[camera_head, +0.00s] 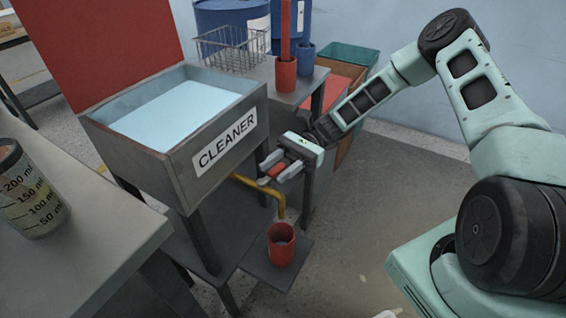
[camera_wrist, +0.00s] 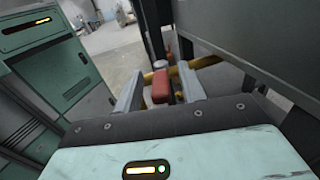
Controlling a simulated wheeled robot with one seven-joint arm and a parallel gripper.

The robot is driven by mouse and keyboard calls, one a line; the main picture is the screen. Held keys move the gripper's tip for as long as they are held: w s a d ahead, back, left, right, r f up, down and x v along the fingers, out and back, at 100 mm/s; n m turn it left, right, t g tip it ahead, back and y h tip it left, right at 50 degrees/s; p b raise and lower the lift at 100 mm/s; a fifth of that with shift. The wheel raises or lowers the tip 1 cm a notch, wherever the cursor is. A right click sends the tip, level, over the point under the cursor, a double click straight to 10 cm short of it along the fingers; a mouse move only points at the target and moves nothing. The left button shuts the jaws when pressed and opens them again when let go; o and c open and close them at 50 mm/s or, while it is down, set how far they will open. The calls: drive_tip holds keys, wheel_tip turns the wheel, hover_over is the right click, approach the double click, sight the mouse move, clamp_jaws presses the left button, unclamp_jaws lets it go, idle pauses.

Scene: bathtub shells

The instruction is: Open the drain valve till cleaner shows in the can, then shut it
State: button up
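The grey tank (camera_head: 178,160) labelled CLEANER holds pale blue cleaner (camera_head: 175,108). A yellow drain pipe (camera_head: 272,190) comes out under it and bends down at its end. The red can (camera_head: 281,246) stands upright below the spout; its inside looks grey, and I cannot make out cleaner in it. No stream shows at the spout. The red valve handle (camera_wrist: 160,87) lies between the fingers of my gripper (camera_wrist: 160,76) in the wrist view, with gaps on both sides. In the head view my gripper (camera_head: 277,168) is at the tank's right side, beside the pipe.
The can is on a low grey shelf (camera_head: 262,268). A measuring beaker (camera_head: 30,195) is on the grey table (camera_head: 75,270) at left. Behind are a wire basket (camera_head: 232,50), a red container (camera_head: 286,73) and blue drums (camera_head: 222,15). The floor (camera_head: 345,245) right of the can is clear.

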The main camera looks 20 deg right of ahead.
drive_tip(key=v, duration=1.7)
drive_tip(key=shift+d, duration=0.2)
drive_tip(key=shift+c, duration=0.3)
